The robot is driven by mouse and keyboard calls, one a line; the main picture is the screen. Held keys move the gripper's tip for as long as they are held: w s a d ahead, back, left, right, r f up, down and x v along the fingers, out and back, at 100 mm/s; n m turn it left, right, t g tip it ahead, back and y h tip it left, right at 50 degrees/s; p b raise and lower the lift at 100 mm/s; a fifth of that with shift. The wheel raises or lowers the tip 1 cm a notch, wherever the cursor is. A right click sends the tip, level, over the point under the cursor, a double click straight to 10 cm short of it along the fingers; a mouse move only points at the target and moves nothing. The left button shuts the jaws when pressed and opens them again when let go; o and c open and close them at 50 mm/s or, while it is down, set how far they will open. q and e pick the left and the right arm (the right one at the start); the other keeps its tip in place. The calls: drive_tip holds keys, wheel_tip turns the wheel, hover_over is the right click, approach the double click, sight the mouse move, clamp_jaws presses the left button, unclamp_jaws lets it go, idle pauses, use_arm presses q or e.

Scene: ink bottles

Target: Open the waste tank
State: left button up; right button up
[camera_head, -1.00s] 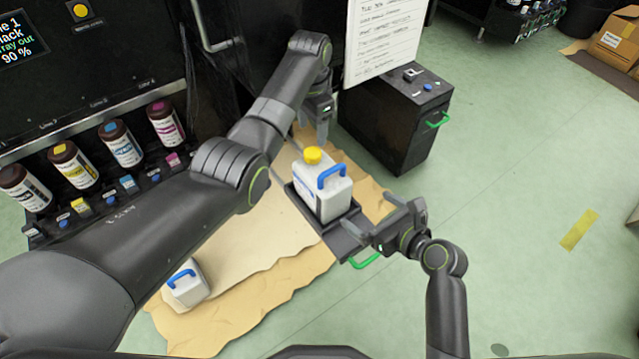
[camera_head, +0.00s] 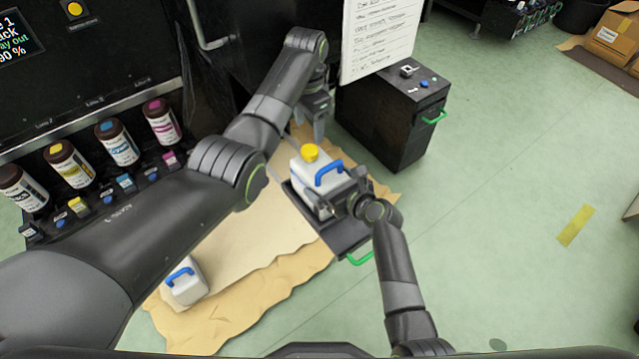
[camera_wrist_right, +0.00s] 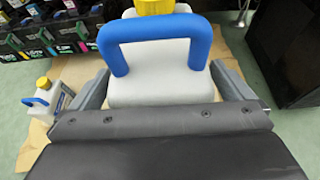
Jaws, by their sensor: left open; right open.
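The waste tank (camera_head: 312,185) is a white canister with a yellow cap (camera_head: 310,152) and a blue handle (camera_head: 328,172). It stands upright in a dark pull-out tray (camera_head: 345,238) with a green handle. The cap appears to be on. My right gripper (camera_head: 338,196) is open at the tank's near side. In the right wrist view the tank (camera_wrist_right: 160,88) is between its two spread fingers, with gaps visible near them. My left gripper (camera_head: 318,122) is open and points down just behind the cap, apart from it.
A second white canister (camera_head: 186,284) stands on the brown paper (camera_head: 240,305) at lower left. Ink bottles (camera_head: 118,143) line the machine at left. A black cabinet (camera_head: 385,125) stands behind right.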

sight(310, 150)
drive_tip(key=shift+x, duration=0.8)
drive_tip(key=shift+c, duration=0.3)
drive_tip(key=c, duration=1.2)
use_arm(q)
drive_tip(key=shift+f, duration=0.2)
use_arm(e)
drive_tip(key=c, duration=0.4)
use_arm(q)
drive_tip(key=shift+f, duration=3.8)
use_arm(e)
drive_tip(key=shift+c, duration=0.2)
